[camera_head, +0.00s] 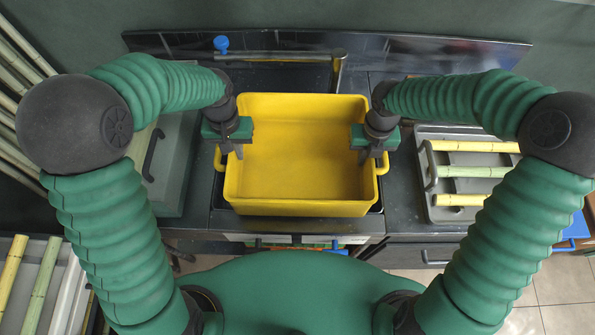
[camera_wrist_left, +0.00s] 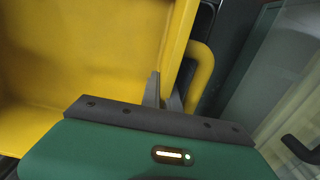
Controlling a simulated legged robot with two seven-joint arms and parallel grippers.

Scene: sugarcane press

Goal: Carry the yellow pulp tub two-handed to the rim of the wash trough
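The yellow pulp tub (camera_head: 300,208) is in the middle of the head view, over the dark wash trough (camera_head: 376,207), whose edge shows at the tub's near right corner. Its inside looks plain and empty. My left gripper (camera_head: 232,150) is at the tub's left side by the handle. In the left wrist view its fingers (camera_wrist_left: 163,92) are close together on either side of the tub's wall (camera_wrist_left: 182,35), beside the yellow handle (camera_wrist_left: 204,70). My right gripper (camera_head: 372,157) is at the right side in a matching pose, fingers about the rim by the handle. Whether the tub's underside touches the trough is hidden.
A tap (camera_head: 338,68) and a blue knob (camera_head: 221,43) stand behind the tub. A grey tray (camera_head: 440,213) with cane pieces lies to the right. A grey box with a black handle (camera_head: 153,155) is to the left. More cane stands at the far left.

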